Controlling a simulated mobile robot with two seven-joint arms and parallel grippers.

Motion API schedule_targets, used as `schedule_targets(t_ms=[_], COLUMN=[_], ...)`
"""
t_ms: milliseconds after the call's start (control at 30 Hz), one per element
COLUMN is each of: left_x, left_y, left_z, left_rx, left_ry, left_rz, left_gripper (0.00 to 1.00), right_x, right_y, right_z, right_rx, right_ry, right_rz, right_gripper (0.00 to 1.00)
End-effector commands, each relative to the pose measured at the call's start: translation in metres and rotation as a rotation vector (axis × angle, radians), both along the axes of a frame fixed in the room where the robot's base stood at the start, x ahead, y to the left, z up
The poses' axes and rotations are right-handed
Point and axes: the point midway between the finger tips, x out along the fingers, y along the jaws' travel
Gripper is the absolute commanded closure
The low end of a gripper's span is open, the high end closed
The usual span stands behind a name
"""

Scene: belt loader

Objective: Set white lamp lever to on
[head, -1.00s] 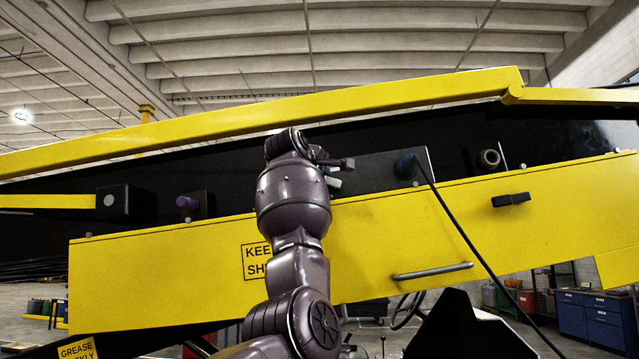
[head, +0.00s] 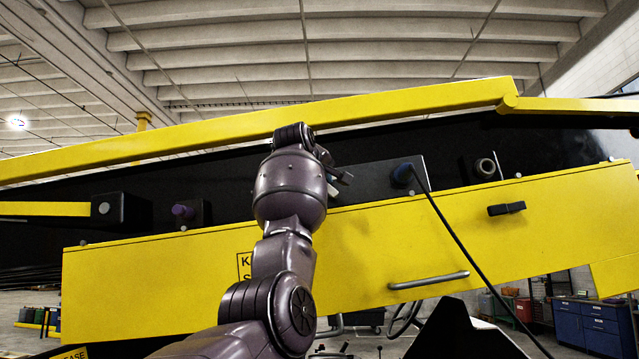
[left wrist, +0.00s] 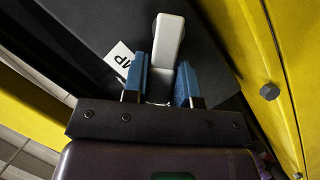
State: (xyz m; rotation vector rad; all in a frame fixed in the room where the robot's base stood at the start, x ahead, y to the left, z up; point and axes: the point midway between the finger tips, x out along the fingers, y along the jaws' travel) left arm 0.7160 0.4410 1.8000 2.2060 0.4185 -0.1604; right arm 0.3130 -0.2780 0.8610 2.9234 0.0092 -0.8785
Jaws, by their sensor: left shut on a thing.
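The white lamp lever (left wrist: 168,42) shows in the left wrist view, standing out from a dark panel. In the head view my left gripper (head: 340,176) is at the dark panel (head: 375,178) above the yellow cover, and my arm hides most of the lever there. My right gripper is in neither view.
A round socket (head: 486,167) and a purple knob (head: 183,211) are on the black side. A yellow rail (head: 400,108) runs above; the yellow cover has a handle (head: 430,280).

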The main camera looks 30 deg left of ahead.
Motion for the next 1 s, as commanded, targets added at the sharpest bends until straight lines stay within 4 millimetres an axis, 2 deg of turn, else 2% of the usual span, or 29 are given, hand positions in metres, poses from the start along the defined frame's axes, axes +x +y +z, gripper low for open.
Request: schedule_targets(t_ms=[167,200,333,600,733,1000], left_x=[0.0,0.0,0.0,0.0,-0.007,-0.048], left_y=[0.0,0.0,0.0,0.0,-0.002,-0.013], left_z=[-0.001,-0.001,0.0,0.0,0.002,0.011], left_rx=[0.003,0.003,0.003,0.001,0.002,0.002], left_ry=[0.003,0.003,0.002,0.0,-0.003,-0.005], left_rz=[-0.001,-0.001,0.0,0.0,-0.001,0.0], left_gripper=[0.98,0.69,0.49,0.49,0.49,0.49], right_x=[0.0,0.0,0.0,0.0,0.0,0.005], right_y=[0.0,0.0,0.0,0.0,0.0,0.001], right_z=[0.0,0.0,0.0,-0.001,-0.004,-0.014], right_rx=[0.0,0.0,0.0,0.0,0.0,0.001], right_ry=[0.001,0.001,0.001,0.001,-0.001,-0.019], right_rz=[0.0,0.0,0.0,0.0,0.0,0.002], right_gripper=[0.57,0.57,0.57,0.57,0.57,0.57])
